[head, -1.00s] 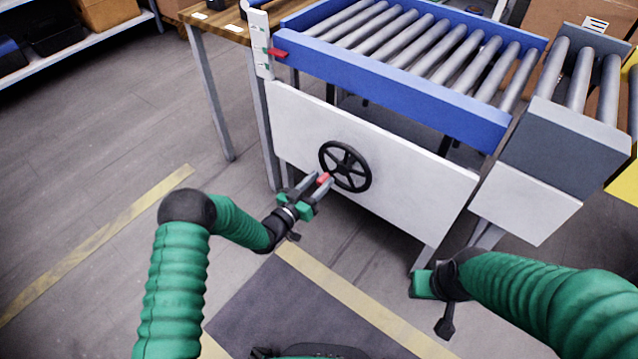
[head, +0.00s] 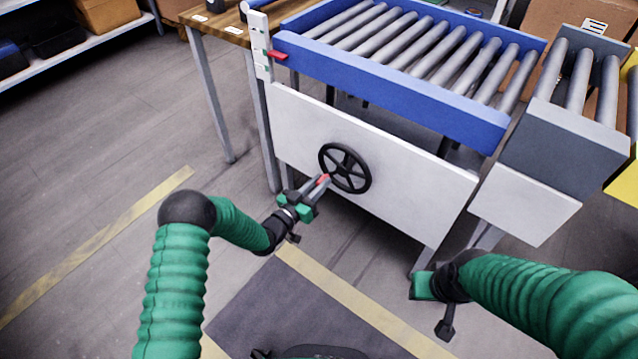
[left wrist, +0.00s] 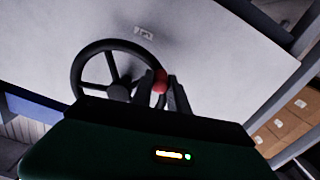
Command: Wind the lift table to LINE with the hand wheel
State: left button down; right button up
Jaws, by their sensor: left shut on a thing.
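The lift table (head: 390,92) has a blue frame with grey rollers on top. A red pointer (head: 278,56) at its left end lies beside a white marked post (head: 259,45); its lettering is too small to read. The black hand wheel (head: 345,145) is on the white front panel. My left gripper (head: 322,182) is shut on the wheel's red knob (head: 325,178), at the wheel's lower left. The left wrist view shows the red knob (left wrist: 160,81) between the fingers at the rim. My right gripper (head: 424,285) is low at the right, away from the wheel; its fingers are unclear.
A fixed grey roller section (head: 565,130) stands at the right end of the lift table. A wooden table (head: 220,27) is behind at the left. A shelf with bins (head: 60,40) is at the upper left. The floor at the left is clear.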

pick_arm(q)
jog(key=shift+a+f+n, duration=0.2)
jog(key=shift+n, duration=0.1)
dwell(0.6)
